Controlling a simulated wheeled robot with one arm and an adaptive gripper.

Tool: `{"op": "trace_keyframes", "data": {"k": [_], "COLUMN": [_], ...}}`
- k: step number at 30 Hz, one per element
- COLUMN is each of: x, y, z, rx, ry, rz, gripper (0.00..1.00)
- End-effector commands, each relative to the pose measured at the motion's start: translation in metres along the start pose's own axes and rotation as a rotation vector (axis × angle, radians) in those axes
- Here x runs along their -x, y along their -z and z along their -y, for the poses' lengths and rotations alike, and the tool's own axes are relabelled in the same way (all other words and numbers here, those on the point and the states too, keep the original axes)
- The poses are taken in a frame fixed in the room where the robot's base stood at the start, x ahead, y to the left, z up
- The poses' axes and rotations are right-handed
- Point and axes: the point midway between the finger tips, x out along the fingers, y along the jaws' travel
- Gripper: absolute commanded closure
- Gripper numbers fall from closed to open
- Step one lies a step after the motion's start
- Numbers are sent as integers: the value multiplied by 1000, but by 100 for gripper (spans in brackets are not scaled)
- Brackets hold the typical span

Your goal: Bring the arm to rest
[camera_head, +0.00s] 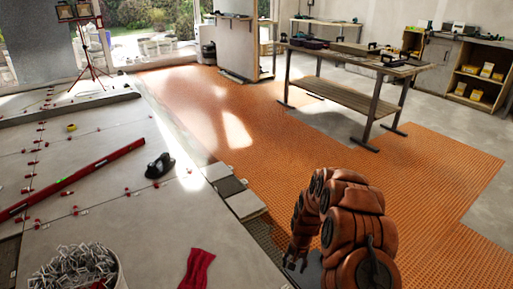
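My arm shows at the lower right of the head view, an orange-brown, folded arm with rounded joints. My gripper (294,262) hangs down at the arm's lower left end, dark and small. It is beside the edge of the tiled floor area and appears to hold nothing. Its fingers are too small and dark to tell whether they are open or shut.
Grey tiles (100,222) with red levelling clips cover the left. On them are a red level (75,180), a black tool (160,166), a red cloth (197,268) and a bucket of clips (75,268). A workbench (350,97) stands on the orange mat (440,175); open mat lies between.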

Motion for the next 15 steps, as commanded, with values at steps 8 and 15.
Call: {"op": "trace_keyframes", "data": {"k": [8,15], "x": [101,179], "y": [-25,-51], "z": [14,18], "rx": [62,116], "ry": [25,34], "rz": [20,34], "gripper": [43,43]}}
